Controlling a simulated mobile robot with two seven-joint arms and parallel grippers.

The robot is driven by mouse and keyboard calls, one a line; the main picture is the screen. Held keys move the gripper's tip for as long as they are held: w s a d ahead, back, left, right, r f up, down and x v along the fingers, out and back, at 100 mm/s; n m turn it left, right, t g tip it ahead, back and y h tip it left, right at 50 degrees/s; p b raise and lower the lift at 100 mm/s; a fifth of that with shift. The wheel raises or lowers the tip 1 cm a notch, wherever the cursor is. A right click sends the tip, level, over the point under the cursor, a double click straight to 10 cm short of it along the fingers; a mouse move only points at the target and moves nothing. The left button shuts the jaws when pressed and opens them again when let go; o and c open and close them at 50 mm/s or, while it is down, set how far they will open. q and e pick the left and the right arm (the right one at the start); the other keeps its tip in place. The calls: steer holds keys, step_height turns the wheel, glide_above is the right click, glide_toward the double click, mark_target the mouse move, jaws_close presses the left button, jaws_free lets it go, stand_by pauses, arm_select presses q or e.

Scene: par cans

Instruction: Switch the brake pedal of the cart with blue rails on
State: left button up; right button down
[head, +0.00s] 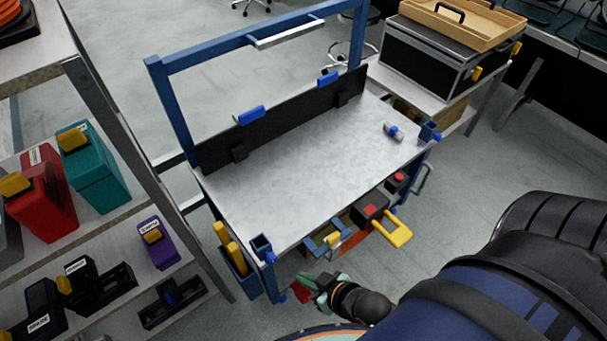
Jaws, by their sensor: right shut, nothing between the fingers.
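The cart with blue rails (310,160) stands in the middle of the head view, with a grey top and a blue frame. A small red part (302,293) shows low by its near left corner post; it may be the brake pedal, but its on or off position cannot be told. My right gripper (318,286) is low at the cart's near side, shut and empty, with its fingers close beside the red part. I cannot tell whether they touch. My right arm hides the floor at the lower right. My left gripper is not in view.
A yellow handle (391,231) and a black box with a red top (370,209) are at the cart's near edge. A shelf with red, teal and purple bins (95,170) stands at left. A table with a black case (425,62) is behind at right.

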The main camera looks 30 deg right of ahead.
step_height(320, 180, down, 11)
steer(key=w+d+g+b, duration=0.1)
steer(key=w+g+b, duration=0.1)
steer(key=b, duration=0.6)
arm_select(q)
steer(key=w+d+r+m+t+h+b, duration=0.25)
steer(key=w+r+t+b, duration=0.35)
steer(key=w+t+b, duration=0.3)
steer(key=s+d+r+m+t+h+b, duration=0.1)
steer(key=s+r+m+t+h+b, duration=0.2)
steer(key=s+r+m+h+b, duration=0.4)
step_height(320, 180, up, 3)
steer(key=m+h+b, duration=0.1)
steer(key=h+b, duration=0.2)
steer(key=b, duration=0.4)
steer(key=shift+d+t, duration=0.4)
arm_select(e)
steer(key=m+g+h, duration=0.1)
steer(key=g+h, duration=0.1)
steer(key=g, duration=0.3)
glide_above(304, 295)
steer(key=s, duration=0.2)
steer(key=s+x, duration=0.3)
steer(key=x, duration=1.1)
steer(key=s+d+f+x, duration=0.1)
steer(key=s+x, duration=0.2)
steer(key=x, duration=1.1)
steer(key=shift+f, duration=0.45)
